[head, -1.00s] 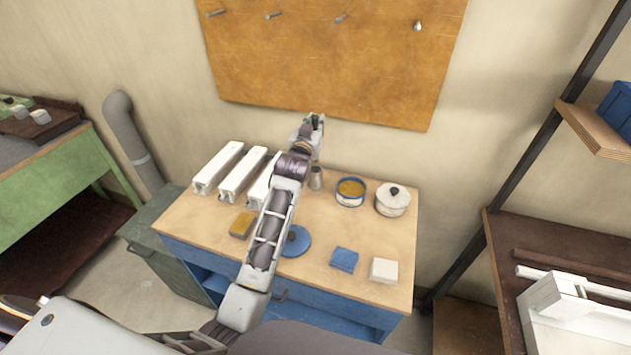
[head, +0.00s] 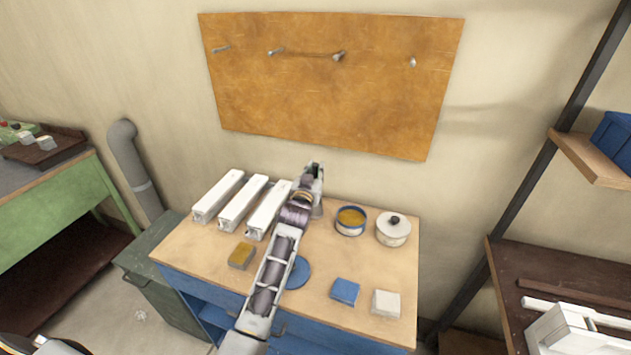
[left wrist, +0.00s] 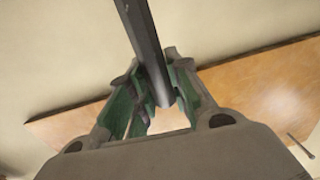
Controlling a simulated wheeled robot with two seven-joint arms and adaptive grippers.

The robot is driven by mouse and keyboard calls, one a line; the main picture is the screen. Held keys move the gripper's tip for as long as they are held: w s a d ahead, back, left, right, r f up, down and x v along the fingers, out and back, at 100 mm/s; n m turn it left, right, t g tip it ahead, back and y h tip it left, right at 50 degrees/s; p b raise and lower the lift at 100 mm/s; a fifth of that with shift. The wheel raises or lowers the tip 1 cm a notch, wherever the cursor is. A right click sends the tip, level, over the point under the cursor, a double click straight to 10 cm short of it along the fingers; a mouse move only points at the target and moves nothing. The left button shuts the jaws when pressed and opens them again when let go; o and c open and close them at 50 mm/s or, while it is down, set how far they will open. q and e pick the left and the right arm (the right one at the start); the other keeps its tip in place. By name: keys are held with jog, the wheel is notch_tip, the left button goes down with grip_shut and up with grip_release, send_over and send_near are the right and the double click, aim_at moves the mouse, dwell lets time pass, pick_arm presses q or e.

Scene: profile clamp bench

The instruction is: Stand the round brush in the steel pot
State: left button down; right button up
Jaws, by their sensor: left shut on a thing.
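My left gripper (head: 315,170) is above the back of the wooden bench, in front of the wall. In the left wrist view its green-lined fingers (left wrist: 152,108) are shut on a long dark grey bar (left wrist: 148,45), which I take for the round brush's handle. The bar's near end lies between the fingers and the rest runs out of the top of that view; no bristles show. The steel pot (head: 318,209), a small grey cylinder on the bench, is just below the gripper and partly hidden by my left arm. My right gripper is not in view.
Several white profiles (head: 243,202) lie left of my arm. A blue-rimmed tin (head: 350,228) and lidded white pot (head: 393,230) stand right of the steel pot. A yellow sponge (head: 241,256), blue disc (head: 299,274), blue block (head: 345,291) and white block (head: 386,303) lie nearer.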

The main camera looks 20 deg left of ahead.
pick_arm(q)
notch_tip(320, 180, down, 2)
jog(key=shift+f, duration=1)
jog(key=c, duration=1.3)
grip_release()
